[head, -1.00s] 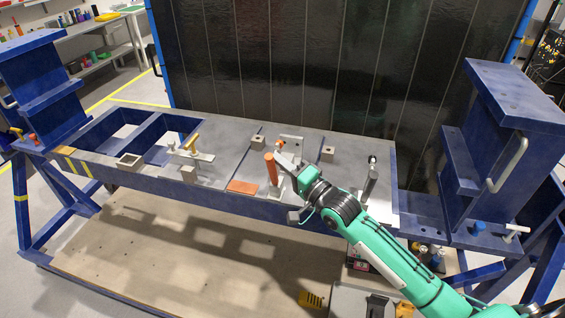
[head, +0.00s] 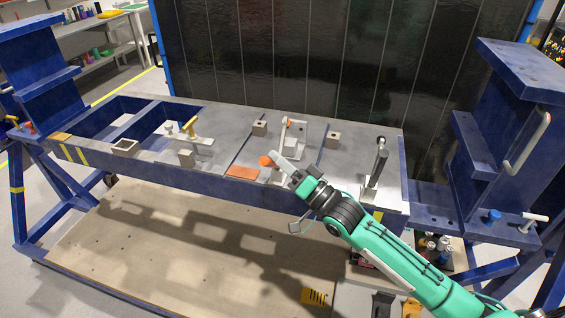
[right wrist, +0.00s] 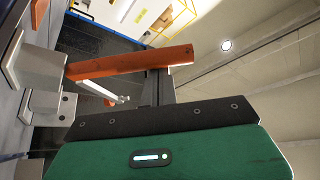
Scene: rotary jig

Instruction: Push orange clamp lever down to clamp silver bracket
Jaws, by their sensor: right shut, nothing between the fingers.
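The orange clamp lever (head: 267,161) is near the middle of the jig's front edge. It shows foreshortened in the head view, tilted toward me. The silver bracket (head: 301,140) stands upright on the plate behind it. My right gripper (head: 284,170) is shut and empty, close against the right side of the lever. In the right wrist view the orange lever (right wrist: 125,62) runs across the picture, with the dark fingers (right wrist: 157,88) right at it; contact looks likely but is not certain. My left gripper is not in view.
A yellow-handled clamp (head: 190,130) stands to the left and a dark-handled clamp (head: 379,162) to the right. Small grey blocks (head: 260,128) flank the bracket. An orange pad (head: 243,172) lies left of the lever. Blue end posts (head: 505,140) bound the jig.

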